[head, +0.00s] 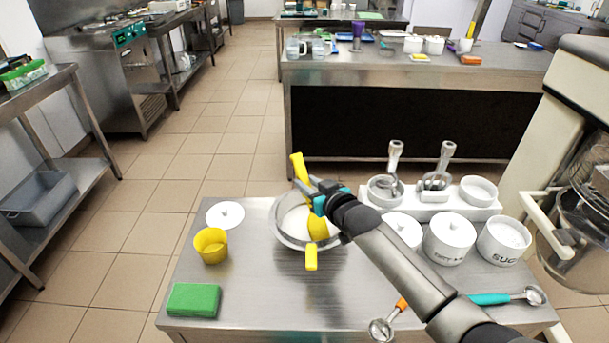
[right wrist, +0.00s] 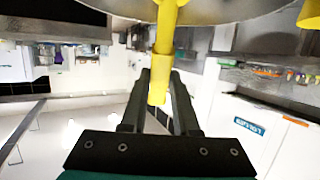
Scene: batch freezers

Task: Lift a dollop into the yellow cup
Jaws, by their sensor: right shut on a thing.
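The yellow cup (head: 211,246) stands upright on the steel table, left of a round metal pan (head: 281,226). The pan has pale contents and a yellow handle (head: 311,258) toward the front. My right gripper (head: 320,196) is over the pan and shut on a yellow utensil (head: 299,166). The utensil is tilted, its broad lower end down in the pan; its tip is hard to make out. In the right wrist view the utensil (right wrist: 165,35) runs between the fingers (right wrist: 160,85) toward the pan's rim. My left gripper is out of view.
A white lid (head: 225,214) lies behind the cup and a green sponge (head: 193,300) in front. White jars (head: 449,240) and a white holder with metal scoops (head: 430,200) stand at right. Spoons with orange (head: 401,304) and teal (head: 489,299) handles lie at front right.

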